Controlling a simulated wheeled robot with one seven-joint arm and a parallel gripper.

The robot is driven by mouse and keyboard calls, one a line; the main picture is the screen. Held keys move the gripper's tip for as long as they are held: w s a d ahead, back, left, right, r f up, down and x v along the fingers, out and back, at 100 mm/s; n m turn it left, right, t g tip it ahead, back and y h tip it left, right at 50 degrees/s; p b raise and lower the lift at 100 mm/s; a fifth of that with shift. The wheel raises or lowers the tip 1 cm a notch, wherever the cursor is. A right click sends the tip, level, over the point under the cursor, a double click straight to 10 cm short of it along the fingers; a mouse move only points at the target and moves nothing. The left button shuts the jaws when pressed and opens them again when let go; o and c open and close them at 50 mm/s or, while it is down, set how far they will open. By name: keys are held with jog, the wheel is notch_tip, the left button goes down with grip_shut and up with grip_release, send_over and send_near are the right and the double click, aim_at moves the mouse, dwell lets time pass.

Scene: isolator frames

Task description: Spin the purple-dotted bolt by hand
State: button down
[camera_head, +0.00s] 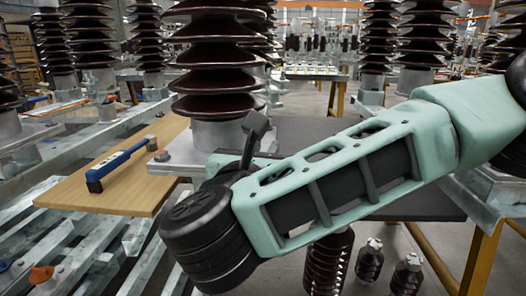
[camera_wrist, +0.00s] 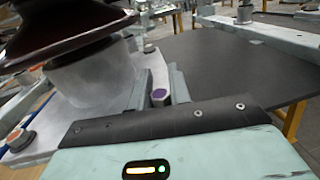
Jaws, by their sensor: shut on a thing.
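The purple-dotted bolt (camera_wrist: 159,95) shows in the wrist view, its purple top facing up between my fingers. It is at the edge of the pale metal base plate (camera_wrist: 62,97) under a dark ribbed insulator (camera_wrist: 60,25). My gripper (camera_wrist: 160,88) is shut on this bolt, with one finger on each side. Its lower part is hidden by my gripper body. In the head view the insulator (camera_head: 219,55) stands behind my arm, and the bolt is hidden by the arm.
A bolt with an orange-red top (camera_wrist: 17,137) sits on the left of the plate. A blue-and-black wrench (camera_head: 120,163) lies on a wooden board (camera_head: 120,192). A dark tabletop (camera_wrist: 235,60) spreads clear to the right. More insulators (camera_head: 425,35) stand behind.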

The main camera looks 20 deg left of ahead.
jog(key=c, duration=1.3)
grip_release()
jog(key=shift+w, duration=0.1)
jog(key=s+d+b, duration=0.1)
jog(key=s, duration=1.6)
jog(key=shift+s+d, duration=0.2)
jog(key=shift+d, duration=0.05)
